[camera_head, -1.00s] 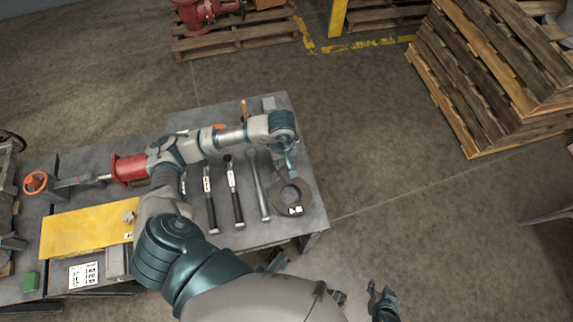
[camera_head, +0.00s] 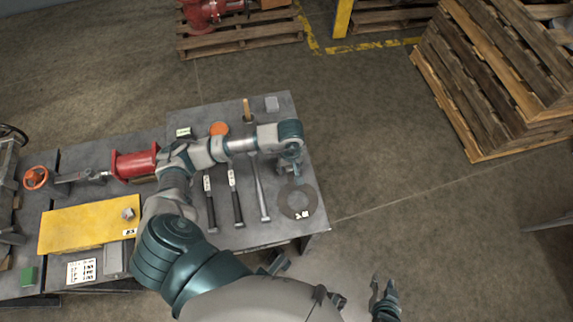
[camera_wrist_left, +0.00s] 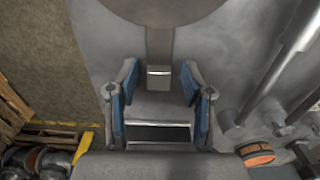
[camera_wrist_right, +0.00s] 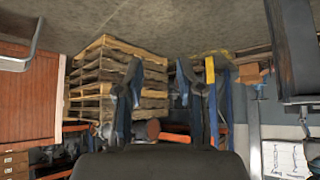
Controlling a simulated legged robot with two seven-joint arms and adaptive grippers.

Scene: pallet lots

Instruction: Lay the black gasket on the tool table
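The black gasket (camera_head: 285,203), a flat ring with a small white label and a narrow tab, lies on the grey tool table (camera_head: 290,237) near its right edge. My left gripper (camera_head: 293,173) is just beyond the ring, over the tab side. In the left wrist view my left gripper (camera_wrist_left: 159,68) is open, its blue-padded fingers on either side of the gasket's tab (camera_wrist_left: 158,45) with gaps visible. Part of the ring shows at the top of that view. My right gripper (camera_head: 382,288) is open and empty, away from the table; its parted fingers also show in the right wrist view (camera_wrist_right: 160,95).
Long-handled tools (camera_head: 260,190) lie left of the gasket. An orange round object (camera_head: 219,129) and a small grey block (camera_head: 271,104) are farther back. A yellow plate (camera_head: 85,228) and red cylinder (camera_head: 135,163) are on the left. Stacked pallets (camera_head: 495,85) stand right.

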